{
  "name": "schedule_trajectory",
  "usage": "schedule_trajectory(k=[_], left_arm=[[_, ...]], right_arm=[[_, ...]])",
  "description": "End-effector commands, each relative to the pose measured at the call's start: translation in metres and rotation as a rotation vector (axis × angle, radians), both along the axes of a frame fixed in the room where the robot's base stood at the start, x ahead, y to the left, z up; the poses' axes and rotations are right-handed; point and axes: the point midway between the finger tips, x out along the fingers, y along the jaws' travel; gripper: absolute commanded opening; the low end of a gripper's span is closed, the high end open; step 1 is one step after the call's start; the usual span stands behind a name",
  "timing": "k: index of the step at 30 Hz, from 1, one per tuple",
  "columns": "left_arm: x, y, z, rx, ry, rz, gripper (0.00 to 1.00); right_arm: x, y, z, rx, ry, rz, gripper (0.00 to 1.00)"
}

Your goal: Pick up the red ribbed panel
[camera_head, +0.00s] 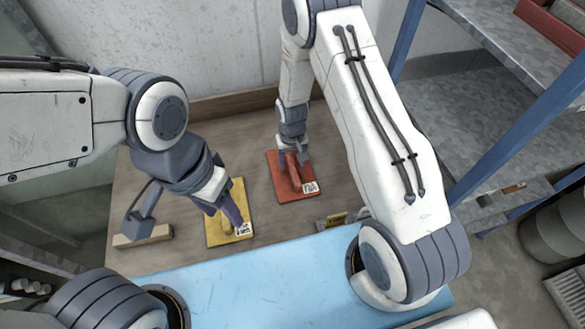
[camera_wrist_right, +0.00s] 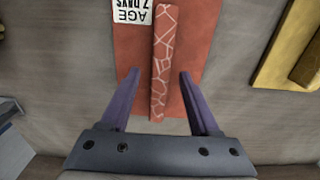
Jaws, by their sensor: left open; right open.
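The red ribbed panel (camera_head: 296,187) lies flat on the wooden table, with a raised rib down its middle and a white label at its near right corner. In the right wrist view the panel (camera_wrist_right: 135,75) shows its rib (camera_wrist_right: 163,60) with pale crack-like lines and a label reading "AGE 7 DAYS". My right gripper (camera_wrist_right: 158,97) is open, its two fingers on either side of the rib; whether they touch the panel is unclear. My right gripper (camera_head: 290,157) is over the panel's far part in the head view. My left gripper (camera_head: 234,217) is over a yellow panel (camera_head: 240,195); its fingers are partly hidden.
The yellow panel lies left of the red one. A wooden block (camera_head: 142,236) lies at the table's left. A blue surface (camera_head: 265,270) fills the near side. Metal shelving with a blue post (camera_head: 525,118) stands at the right. Bare wooden table (camera_head: 335,165) shows right of the red panel.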

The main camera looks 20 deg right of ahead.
Motion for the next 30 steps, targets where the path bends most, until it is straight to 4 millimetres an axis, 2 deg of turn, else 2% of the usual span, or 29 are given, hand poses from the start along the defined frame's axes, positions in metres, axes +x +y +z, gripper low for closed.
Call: schedule_trajectory(k=[4, 5, 9, 30], left_arm=[[-0.0001, 0.0, -0.0005, 0.0, 0.0, 0.0, 0.5], [-0.0001, 0.0, -0.0005, 0.0, 0.0, 0.0, 0.5], [-0.0001, 0.0, -0.0005, 0.0, 0.0, 0.0, 0.5], [0.0, 0.0, -0.0003, 0.0, 0.0, 0.0, 0.5]], right_arm=[[0.0001, 0.0002, -0.0002, 0.0, 0.0, 0.001, 0.62], [0.0001, 0.0002, -0.0001, 0.0, 0.0, 0.001, 0.55], [0.0001, 0.0003, 0.0, 0.0, 0.0, 0.001, 0.01], [0.0001, 0.0005, 0.0005, 0.0, 0.0, 0.001, 0.0]])
